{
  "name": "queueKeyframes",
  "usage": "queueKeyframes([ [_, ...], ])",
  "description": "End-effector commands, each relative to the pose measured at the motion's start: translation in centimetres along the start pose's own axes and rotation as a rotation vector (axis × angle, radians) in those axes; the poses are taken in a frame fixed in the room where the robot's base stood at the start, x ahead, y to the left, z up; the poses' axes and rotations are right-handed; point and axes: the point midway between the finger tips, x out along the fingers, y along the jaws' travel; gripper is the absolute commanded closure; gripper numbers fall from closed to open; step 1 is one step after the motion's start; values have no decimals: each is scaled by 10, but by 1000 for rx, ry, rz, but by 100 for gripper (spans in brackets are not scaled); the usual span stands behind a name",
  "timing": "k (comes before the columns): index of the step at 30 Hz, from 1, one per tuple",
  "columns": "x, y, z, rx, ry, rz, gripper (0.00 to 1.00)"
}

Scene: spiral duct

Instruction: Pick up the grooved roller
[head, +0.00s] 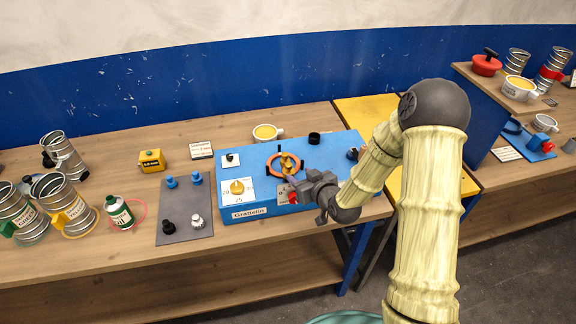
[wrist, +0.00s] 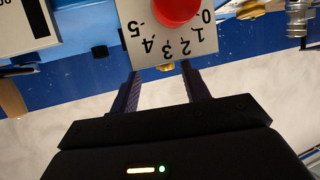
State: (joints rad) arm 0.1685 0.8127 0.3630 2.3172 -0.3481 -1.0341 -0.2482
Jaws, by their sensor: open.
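Several small rollers or knobs stand on a grey mat (head: 184,238) left of the blue machine: two blue pieces (head: 171,182) at the back, a black one (head: 168,227) and a white ridged one (head: 197,221) at the front. I cannot tell for sure which is the grooved roller; the white piece looks ridged. My gripper (head: 303,190) is to their right, at the front right of the blue machine (head: 254,215). In the wrist view my gripper (wrist: 161,76) is open and empty, its fingers by a numbered dial plate (wrist: 150,50) with a red knob (wrist: 176,8).
The blue machine carries an orange ring (head: 270,167) and a yellow knob (head: 237,187). A green-white can (head: 119,211) and spiral ducts (head: 63,204) are left. Bare wood (head: 95,255) lies in front of the mat.

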Motion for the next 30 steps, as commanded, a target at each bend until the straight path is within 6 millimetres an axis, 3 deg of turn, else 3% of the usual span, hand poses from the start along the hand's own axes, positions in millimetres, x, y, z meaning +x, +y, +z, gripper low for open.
queueKeyframes([
  [13,6,-1,-2,-1,0,-1,53],
  [24,48,-7,-9,1,0,1,53],
  [30,55,-9,-6,-1,0,-1,53],
])
